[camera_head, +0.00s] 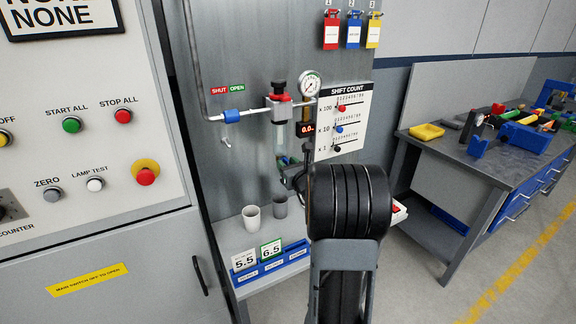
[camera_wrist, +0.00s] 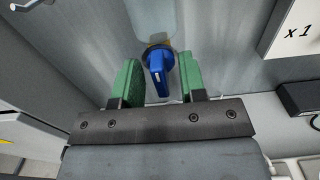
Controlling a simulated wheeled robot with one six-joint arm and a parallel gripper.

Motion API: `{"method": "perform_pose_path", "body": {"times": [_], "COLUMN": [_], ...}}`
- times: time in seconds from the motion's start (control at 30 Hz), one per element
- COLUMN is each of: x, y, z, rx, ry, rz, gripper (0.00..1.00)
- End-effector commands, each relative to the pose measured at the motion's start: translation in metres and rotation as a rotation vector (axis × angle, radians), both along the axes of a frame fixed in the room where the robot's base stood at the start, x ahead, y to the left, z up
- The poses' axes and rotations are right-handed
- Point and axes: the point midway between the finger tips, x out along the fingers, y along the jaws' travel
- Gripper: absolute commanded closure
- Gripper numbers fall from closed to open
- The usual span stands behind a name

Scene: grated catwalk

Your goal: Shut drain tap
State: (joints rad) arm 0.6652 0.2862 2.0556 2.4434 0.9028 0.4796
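The drain tap (camera_wrist: 157,75) shows in the wrist view as a blue lever on a dark round body, below a clear tube. Its lever points down and toward the camera. My gripper (camera_wrist: 159,64) has its green fingers apart on either side of the lever. A gap shows on the left; on the right the finger is close, and I cannot tell whether it touches. In the head view my gripper (camera_head: 286,163) is at the foot of the sight tube (camera_head: 280,140), and my arm mostly hides the tap.
A blue pipe valve (camera_head: 233,115) sits under the SHUT/OPEN label (camera_head: 228,89). A gauge (camera_head: 309,84) and the shift count board (camera_head: 341,118) are close right of the tube. Two cups (camera_head: 252,218) stand on the shelf below. A cluttered workbench (camera_head: 500,160) stands right.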

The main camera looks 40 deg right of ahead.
Motion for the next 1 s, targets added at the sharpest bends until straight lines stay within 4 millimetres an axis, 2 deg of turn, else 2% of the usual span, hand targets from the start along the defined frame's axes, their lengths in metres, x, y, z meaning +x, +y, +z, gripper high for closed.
{"method": "perform_pose_path", "body": {"times": [0.07,0.47,0.77,1.0], "x": [-0.0001,-0.0003,-0.0004,-0.0005], "y": [0.0001,0.0001,0.0002,0.0006], "z": [0.0000,0.0001,-0.0013,-0.0062], "rx": [0.000,0.000,-0.012,-0.118], "ry": [0.000,0.000,0.001,0.011], "rz": [0.000,0.000,0.000,0.000], "gripper": [0.62,0.99,1.00,1.00]}}
